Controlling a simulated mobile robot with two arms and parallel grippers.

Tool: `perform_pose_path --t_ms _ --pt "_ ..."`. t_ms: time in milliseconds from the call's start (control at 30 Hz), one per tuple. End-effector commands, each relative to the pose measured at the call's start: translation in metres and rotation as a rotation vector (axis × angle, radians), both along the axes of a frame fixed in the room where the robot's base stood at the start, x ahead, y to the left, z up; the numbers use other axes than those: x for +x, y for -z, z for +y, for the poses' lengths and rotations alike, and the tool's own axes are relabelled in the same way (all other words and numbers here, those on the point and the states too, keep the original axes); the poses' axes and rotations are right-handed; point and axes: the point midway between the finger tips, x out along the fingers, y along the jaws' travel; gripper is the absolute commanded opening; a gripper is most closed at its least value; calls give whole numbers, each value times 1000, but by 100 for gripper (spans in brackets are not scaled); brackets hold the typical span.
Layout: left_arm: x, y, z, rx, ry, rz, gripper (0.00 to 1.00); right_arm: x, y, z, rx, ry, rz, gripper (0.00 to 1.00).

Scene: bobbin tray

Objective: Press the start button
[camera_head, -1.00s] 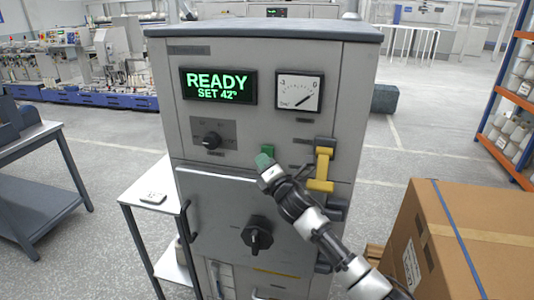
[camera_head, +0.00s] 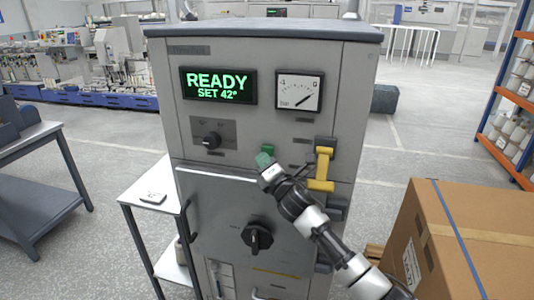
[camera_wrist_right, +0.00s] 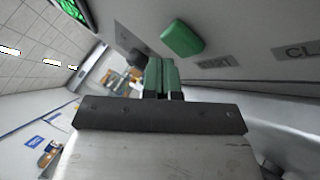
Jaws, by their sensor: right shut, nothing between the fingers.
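The grey machine cabinet (camera_head: 275,60) stands in front of me with a lit display (camera_head: 218,86) reading "READY SET 42°". The green start button (camera_head: 268,150) sits on its front, below the gauge. In the right wrist view the green button (camera_wrist_right: 181,39) shows above a label that is partly readable. My right gripper (camera_head: 263,161) is just below and left of the button in the head view. Its green-tipped fingers (camera_wrist_right: 161,74) are shut and empty. In the wrist view a gap shows between the fingertips and the button. My left gripper is not in view.
A yellow handle (camera_head: 321,170) is on the cabinet right of the button. A black knob (camera_head: 212,140) is on the left, and a black door knob (camera_head: 257,236) lower down. A cardboard box (camera_head: 460,245) stands at right, a small white side table (camera_head: 140,190) at left.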

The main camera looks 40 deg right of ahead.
Motion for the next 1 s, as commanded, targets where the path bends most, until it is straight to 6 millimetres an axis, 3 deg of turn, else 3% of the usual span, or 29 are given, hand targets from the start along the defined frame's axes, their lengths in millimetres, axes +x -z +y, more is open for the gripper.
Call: perform_pose_path --t_ms 1000 --pt "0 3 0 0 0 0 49 7 0 -8 0 -1 1 0"
